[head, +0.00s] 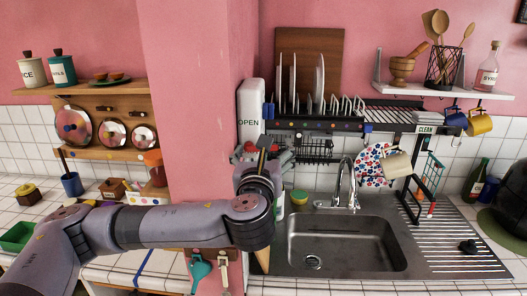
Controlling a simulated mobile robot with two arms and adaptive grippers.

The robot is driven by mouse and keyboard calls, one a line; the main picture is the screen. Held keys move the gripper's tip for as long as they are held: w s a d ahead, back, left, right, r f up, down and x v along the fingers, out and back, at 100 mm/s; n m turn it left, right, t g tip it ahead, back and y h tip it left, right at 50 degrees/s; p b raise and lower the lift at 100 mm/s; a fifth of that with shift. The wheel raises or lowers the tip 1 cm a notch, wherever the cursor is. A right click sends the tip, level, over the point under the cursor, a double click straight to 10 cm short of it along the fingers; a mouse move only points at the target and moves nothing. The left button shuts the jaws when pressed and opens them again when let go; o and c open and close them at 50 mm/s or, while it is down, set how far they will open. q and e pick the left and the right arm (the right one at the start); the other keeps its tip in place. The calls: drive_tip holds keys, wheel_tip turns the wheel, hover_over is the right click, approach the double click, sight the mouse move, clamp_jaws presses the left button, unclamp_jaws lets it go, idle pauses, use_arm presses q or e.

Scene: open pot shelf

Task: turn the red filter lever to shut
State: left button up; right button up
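A white upright unit (251,108) marked "OPEN" stands at the wall by the pink pillar's right edge. A small red part (249,147) shows below it, just behind my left gripper; it may be the filter lever, but most of it is hidden. My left gripper (266,157) is in front of this spot, its arm reaching in from the left. I cannot tell whether its fingers touch the red part or how far apart they are. My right gripper is not in view.
The pink pillar (185,90) stands left of the gripper. A dish rack (320,122) with plates hangs to its right, above the steel sink (335,235) and its tap (346,185). A green cup (299,196) stands close to the gripper's right.

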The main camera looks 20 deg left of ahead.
use_arm(q)
drive_tip(key=v, duration=0.8)
idle(0.6)
